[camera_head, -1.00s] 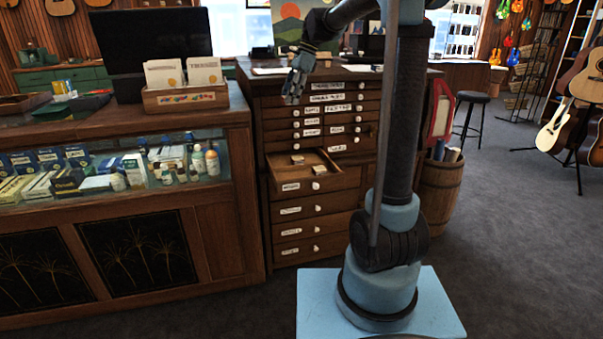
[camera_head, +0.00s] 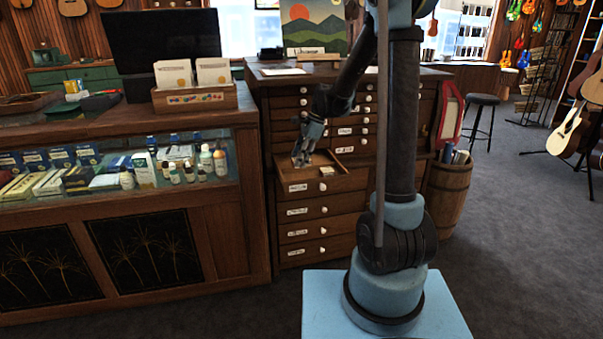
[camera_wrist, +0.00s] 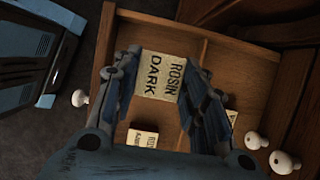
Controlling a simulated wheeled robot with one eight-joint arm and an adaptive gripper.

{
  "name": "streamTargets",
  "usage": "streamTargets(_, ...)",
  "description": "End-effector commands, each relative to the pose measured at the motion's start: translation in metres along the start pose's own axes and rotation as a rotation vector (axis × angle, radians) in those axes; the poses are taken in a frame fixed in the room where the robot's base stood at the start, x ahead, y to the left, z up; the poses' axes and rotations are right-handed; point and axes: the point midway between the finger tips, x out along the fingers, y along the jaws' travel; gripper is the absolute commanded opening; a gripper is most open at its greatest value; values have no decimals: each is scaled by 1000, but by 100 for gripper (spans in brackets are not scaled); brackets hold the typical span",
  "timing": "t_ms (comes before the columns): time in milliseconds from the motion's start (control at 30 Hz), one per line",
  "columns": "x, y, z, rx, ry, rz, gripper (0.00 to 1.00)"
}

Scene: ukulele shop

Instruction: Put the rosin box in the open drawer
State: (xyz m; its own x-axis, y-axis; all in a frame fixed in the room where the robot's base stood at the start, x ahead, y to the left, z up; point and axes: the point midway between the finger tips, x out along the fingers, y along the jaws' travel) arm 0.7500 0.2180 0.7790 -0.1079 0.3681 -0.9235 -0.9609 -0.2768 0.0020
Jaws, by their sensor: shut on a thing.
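The rosin box is pale with dark lettering "ROSIN DARK" in the wrist view (camera_wrist: 158,75). My gripper (camera_wrist: 163,78) is shut on it, with one finger on each side. The open drawer (camera_wrist: 177,28) is wooden with a divider, and lies below the box in that view. In the head view my gripper (camera_head: 301,160) is low over the left part of the open drawer (camera_head: 335,184). The held box is hard to make out there. I cannot tell whether the box touches the drawer floor.
A small pale box (camera_wrist: 142,139) lies in the drawer near my gripper, and another (camera_wrist: 232,117) shows partly behind the right finger. Shut drawers of the cabinet (camera_head: 318,230) are above and below. A glass display counter (camera_head: 110,185) stands close on the left.

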Motion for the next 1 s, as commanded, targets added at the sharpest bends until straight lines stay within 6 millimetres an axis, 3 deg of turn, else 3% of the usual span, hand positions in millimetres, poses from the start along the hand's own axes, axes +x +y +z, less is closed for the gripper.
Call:
streamTargets(500,48,0,-20,0,0,0,21)
streamTargets(933,54,0,-23,1,0,0,21)
streamTargets(967,54,0,-23,1,0,0,42)
streamTargets(1000,54,0,-23,1,0,0,51)
